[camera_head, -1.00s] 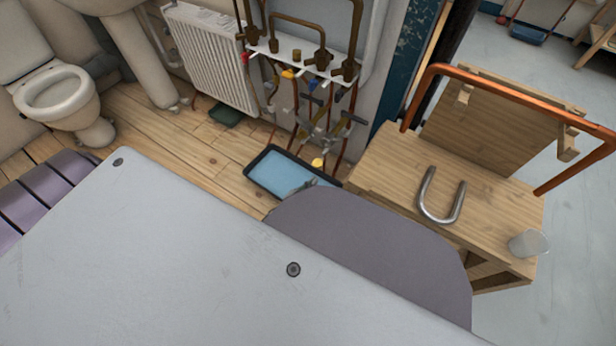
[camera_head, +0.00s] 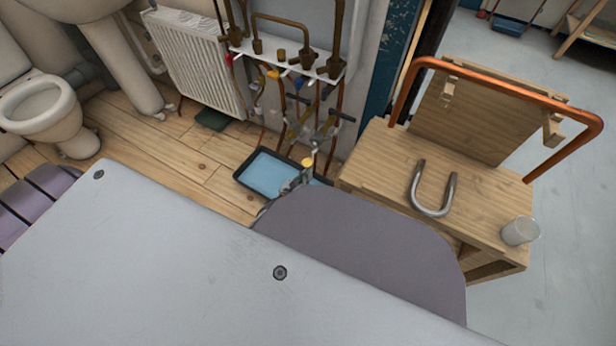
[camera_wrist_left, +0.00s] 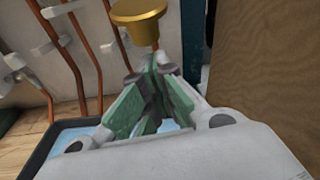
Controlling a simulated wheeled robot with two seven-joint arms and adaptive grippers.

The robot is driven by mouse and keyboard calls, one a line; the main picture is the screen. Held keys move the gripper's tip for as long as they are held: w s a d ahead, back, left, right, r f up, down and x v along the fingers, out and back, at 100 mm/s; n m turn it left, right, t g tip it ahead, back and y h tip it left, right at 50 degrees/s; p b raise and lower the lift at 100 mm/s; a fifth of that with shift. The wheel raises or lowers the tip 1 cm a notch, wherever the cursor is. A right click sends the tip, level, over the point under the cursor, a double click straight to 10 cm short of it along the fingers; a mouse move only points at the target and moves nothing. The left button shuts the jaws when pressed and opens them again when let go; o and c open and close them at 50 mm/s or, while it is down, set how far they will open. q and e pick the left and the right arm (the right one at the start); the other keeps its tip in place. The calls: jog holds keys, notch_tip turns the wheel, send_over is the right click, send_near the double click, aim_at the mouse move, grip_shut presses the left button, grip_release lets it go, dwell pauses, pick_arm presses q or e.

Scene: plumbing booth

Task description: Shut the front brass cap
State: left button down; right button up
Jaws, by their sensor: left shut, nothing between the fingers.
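The front brass cap (camera_wrist_left: 138,14) is a round gold knob at the top of the left wrist view, partly cut off by the frame edge. In the head view it is a small gold spot (camera_head: 308,162) low on the pipework. My left gripper (camera_wrist_left: 153,62) has green-padded fingers that meet at their tips, with nothing between them. The tips are just below the cap in the wrist view; I cannot tell whether they touch it. In the head view the left gripper (camera_head: 306,176) shows small beside the cap. My right gripper is in neither view.
A black tray with a blue inside (camera_head: 268,172) lies on the floor below the copper pipes (camera_head: 297,110). A wooden bench (camera_head: 385,170) stands to the right, bearing a bent steel pipe (camera_head: 433,205) and a cup (camera_head: 520,231). A white radiator (camera_head: 195,60) is behind left.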

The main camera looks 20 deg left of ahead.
pick_arm(q)
jog(key=shift+s+r, duration=0.1)
jog(key=shift+r, duration=0.4)
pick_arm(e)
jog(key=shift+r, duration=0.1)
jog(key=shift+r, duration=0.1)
pick_arm(q)
jog(key=shift+s+r+g+p, duration=0.1)
jog(key=shift+r+g+p, duration=0.1)
jog(key=shift+g+p, duration=0.45)
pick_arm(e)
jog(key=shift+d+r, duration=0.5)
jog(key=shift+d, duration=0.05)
pick_arm(q)
jog(key=shift+s+a+r+g+p, duration=0.15)
jog(key=shift+g+p, duration=0.3)
jog(key=shift+p, duration=0.6)
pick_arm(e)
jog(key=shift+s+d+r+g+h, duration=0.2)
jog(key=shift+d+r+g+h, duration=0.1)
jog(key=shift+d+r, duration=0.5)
